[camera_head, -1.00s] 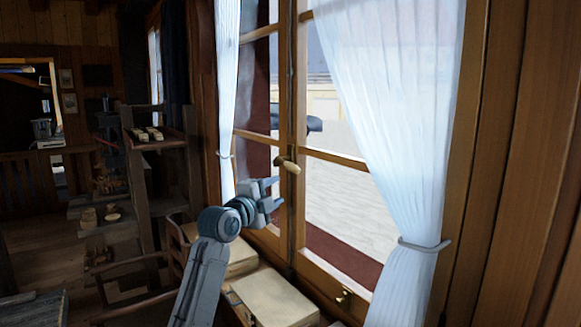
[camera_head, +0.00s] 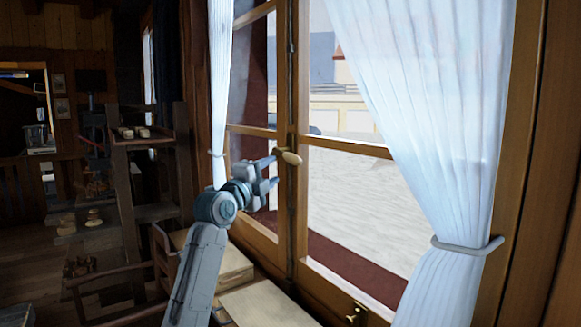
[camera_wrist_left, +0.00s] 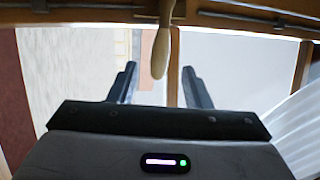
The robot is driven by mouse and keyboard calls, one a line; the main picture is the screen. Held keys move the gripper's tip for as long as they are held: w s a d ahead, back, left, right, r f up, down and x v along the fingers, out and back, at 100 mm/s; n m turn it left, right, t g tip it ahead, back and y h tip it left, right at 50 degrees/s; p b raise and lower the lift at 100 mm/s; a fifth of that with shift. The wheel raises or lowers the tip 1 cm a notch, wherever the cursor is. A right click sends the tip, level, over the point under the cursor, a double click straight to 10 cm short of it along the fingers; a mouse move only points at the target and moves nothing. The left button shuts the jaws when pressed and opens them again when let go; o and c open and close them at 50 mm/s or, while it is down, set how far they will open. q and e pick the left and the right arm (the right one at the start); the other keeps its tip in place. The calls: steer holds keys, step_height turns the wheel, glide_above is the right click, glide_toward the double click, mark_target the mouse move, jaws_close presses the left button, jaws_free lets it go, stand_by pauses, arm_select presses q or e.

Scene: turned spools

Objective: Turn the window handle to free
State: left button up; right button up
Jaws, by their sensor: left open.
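The window handle (camera_head: 291,158) is a pale wooden knob-like lever on the middle upright of the wooden window. It also shows in the wrist view (camera_wrist_left: 160,55), where it hangs down from the top of the picture, between the two fingers. My left gripper (camera_head: 273,170) is open just left of and below the handle in the head view; the upper finger's tip overlaps the handle's base there. In the wrist view the open left gripper (camera_wrist_left: 159,68) has a gap on both sides of the handle, and nothing is gripped. My right gripper is out of view.
White curtains hang at the left (camera_head: 220,80) and right (camera_head: 430,110) of the window. A brass fitting (camera_head: 356,313) sits low on the frame. Pale flat boxes (camera_head: 265,305) lie below the window. A wooden chair (camera_head: 160,255) and dark shelves (camera_head: 150,142) stand at left.

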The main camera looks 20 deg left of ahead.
mark_target(288, 158)
arm_select(q)
steer(key=p+x, duration=0.1)
steer(key=x, duration=0.2)
steer(key=p+x, duration=0.2)
steer(key=x, duration=0.1)
steer(key=p+x, duration=0.1)
steer(key=x, duration=0.2)
steer(key=shift+w+d+r+p, duration=0.15)
steer(key=shift+d+r+p, duration=0.05)
steer(key=shift+r+p, duration=0.15)
steer(key=shift+w+d+r, duration=0.1)
steer(key=shift+w+d, duration=0.05)
steer(key=shift+w, duration=0.15)
